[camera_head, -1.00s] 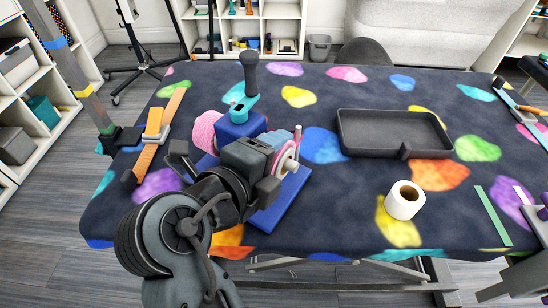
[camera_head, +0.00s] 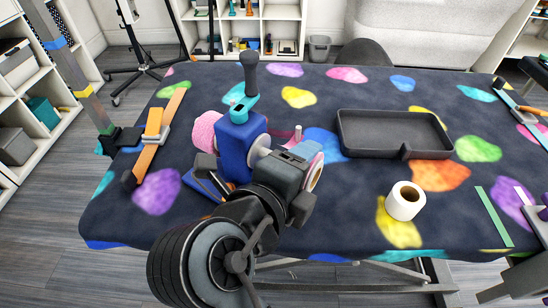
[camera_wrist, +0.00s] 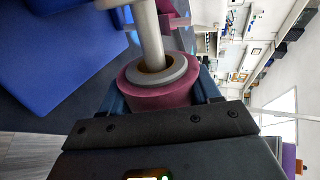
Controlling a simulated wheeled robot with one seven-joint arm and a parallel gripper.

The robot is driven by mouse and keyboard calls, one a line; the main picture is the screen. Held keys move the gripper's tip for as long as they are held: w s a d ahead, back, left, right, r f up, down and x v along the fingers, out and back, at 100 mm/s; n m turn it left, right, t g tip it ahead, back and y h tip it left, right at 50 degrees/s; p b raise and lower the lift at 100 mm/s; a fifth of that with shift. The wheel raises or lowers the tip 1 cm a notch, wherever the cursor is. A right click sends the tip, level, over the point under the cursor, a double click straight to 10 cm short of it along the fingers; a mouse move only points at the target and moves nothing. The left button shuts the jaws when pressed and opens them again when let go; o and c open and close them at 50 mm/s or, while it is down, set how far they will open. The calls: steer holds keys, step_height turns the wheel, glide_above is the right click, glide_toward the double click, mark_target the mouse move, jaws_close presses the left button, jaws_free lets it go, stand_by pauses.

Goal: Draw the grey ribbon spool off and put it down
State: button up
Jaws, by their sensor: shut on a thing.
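My gripper (camera_head: 306,180) is shut on a spool at the right of the blue stand (camera_head: 240,145). In the head view the spool (camera_head: 314,172) shows a pale rim beyond the fingers, and much of it is hidden. In the wrist view the spool (camera_wrist: 150,94) has a maroon outside and a grey ring around its core, and sits between the fingers. A pale grey rod (camera_wrist: 149,35) runs from the top of that view to the core. I cannot tell how much rod remains inside the spool.
A pink roll (camera_head: 205,132) is on the stand's left side. A dark empty tray (camera_head: 385,152) lies to the right, with a white roll (camera_head: 405,202) in front of it. An orange strip (camera_head: 157,150) lies left.

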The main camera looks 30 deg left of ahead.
steer(key=shift+d, duration=0.15)
steer(key=shift+d+b, duration=0.3)
steer(key=shift+d, duration=1.8)
steer(key=s+d+b, duration=0.1)
steer(key=s+d, duration=0.1)
steer(key=s, duration=0.5)
steer(key=shift+s+d, duration=0.2)
steer(key=shift+s, duration=0.05)
